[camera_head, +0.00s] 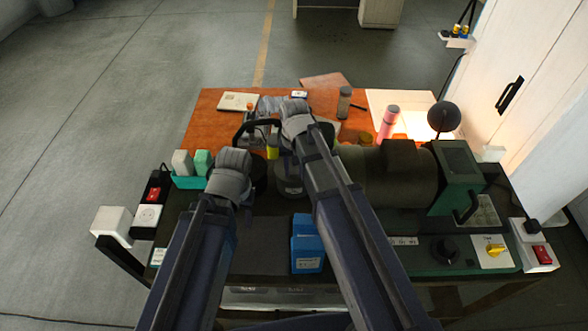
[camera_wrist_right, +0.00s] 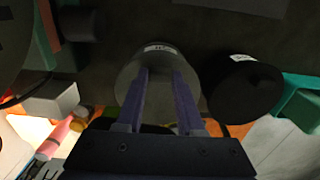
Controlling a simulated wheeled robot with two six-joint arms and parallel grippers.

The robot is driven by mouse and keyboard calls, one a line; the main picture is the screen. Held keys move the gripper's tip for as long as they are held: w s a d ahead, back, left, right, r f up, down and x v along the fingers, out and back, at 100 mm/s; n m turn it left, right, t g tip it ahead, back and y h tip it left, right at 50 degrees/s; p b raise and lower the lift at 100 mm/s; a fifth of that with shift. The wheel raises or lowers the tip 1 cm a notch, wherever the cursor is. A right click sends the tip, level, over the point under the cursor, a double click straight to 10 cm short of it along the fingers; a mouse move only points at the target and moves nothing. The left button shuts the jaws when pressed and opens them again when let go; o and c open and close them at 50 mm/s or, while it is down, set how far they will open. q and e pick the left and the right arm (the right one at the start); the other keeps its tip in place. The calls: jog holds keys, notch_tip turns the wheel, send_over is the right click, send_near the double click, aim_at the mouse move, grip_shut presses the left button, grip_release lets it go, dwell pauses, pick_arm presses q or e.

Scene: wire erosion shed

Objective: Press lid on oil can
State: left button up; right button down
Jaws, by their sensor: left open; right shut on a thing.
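A grey round can (camera_head: 290,187) with a small white label stands on the dark bench, partly hidden by my right arm. In the right wrist view, the fingers of my right gripper (camera_wrist_right: 161,76) reach over its grey round top (camera_wrist_right: 130,82). They are shut on what looks like the lid; the gripped part and any gap between lid and can are hard to see. A black round container (camera_wrist_right: 240,88) stands close beside it. My left gripper (camera_head: 234,162) is open to the left of the can; its fingertips are mostly hidden behind its own wrist.
A teal tray (camera_head: 187,182) with pale blocks stands at the left. A blue box (camera_head: 306,250) stands in front of the can. A dark cylindrical machine (camera_head: 400,178) fills the right. An orange mat (camera_head: 207,120) with a pink bottle (camera_head: 388,122) lies behind.

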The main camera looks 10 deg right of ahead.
grip_release()
dwell(0.8)
jog(key=shift+r, duration=0.1)
jog(key=shift+r+p, duration=3.45)
jog(key=shift+p, duration=0.15)
grip_shut()
